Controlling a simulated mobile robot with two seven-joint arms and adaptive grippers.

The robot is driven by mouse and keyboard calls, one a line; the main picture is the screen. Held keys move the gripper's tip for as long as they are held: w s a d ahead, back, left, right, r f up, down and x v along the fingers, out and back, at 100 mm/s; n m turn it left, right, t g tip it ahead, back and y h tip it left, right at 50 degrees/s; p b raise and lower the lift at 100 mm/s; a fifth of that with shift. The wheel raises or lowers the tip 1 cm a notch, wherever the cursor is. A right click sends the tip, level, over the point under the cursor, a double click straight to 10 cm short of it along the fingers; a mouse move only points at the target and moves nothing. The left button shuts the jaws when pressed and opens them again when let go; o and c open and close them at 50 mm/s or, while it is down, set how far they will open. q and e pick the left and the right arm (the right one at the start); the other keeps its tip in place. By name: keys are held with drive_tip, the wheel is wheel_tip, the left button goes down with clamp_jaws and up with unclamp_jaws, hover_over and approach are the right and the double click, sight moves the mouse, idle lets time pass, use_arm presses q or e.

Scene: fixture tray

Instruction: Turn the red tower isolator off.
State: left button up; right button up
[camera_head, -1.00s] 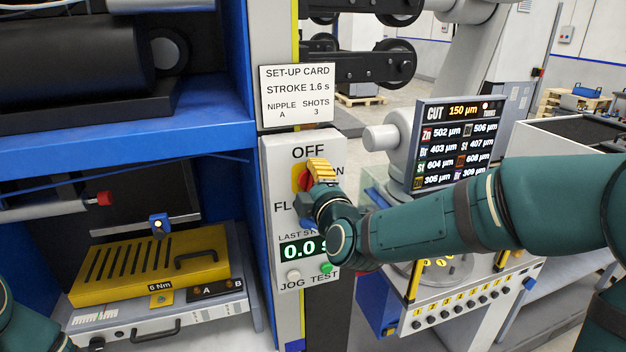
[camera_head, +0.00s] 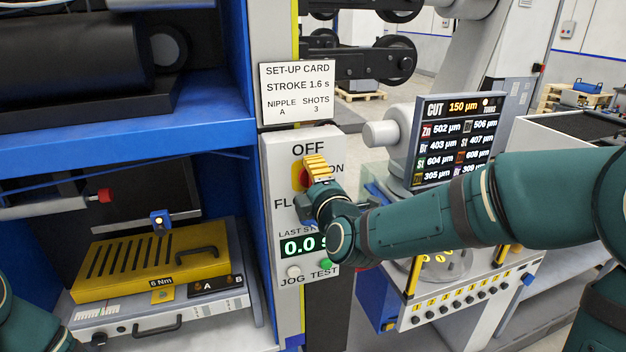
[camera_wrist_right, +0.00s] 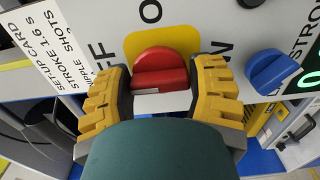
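The red isolator knob (camera_wrist_right: 160,68) sits on a yellow plate (camera_wrist_right: 139,45) on the grey control panel, below the OFF label and beside ON. In the head view only a bit of red shows behind my fingers. My right gripper (camera_wrist_right: 163,90) has one yellow finger on each side of the knob. Its dark inner pads appear to touch the knob's sides. In the head view my right gripper (camera_head: 317,170) reaches the panel (camera_head: 271,160) from the right and hides much of the knob. The knob's exact angle is hard to read. My left gripper is out of view.
A blue knob (camera_wrist_right: 272,72) is close to the right finger in the wrist view. Below it are a 0.0 display (camera_head: 298,246), a JOG button (camera_head: 294,271) and a green TEST button (camera_head: 326,264). A set-up card (camera_head: 297,93) hangs above the panel.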

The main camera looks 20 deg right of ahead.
drive_tip(key=o, duration=0.4)
drive_tip(key=shift+c, duration=0.2)
drive_tip(key=shift+s, duration=0.1)
drive_tip(key=s, duration=0.7)
drive_tip(key=shift+s, duration=0.2)
drive_tip(key=shift+d, duration=0.1)
drive_tip(key=a+f+m+g+y+b, duration=0.15)
drive_tip(key=f+m+g, duration=0.25)
drive_tip(key=f, duration=0.9)
drive_tip(key=a+f+m+g+b, duration=0.2)
drive_tip(key=f+m+g, duration=0.15)
drive_tip(key=f, duration=1.05)
drive_tip(key=s+a+f+m+g+y+b, duration=0.1)
drive_tip(key=s+f+m+g, duration=0.3)
drive_tip(key=f, duration=0.8)
drive_tip(key=s+a+f+m+g+y+b, duration=0.1)
drive_tip(key=s+f+m+g, duration=0.3)
drive_tip(key=s+f+m, duration=0.5)
wheel_tip(320, 180, down, 4)
drive_tip(key=s+a+b, duration=0.1)
drive_tip(key=s, duration=0.1)
drive_tip(key=shift+s+a+r, duration=0.2)
drive_tip(key=shift+s+a, duration=0.05)
drive_tip(key=shift+s, duration=0.05)
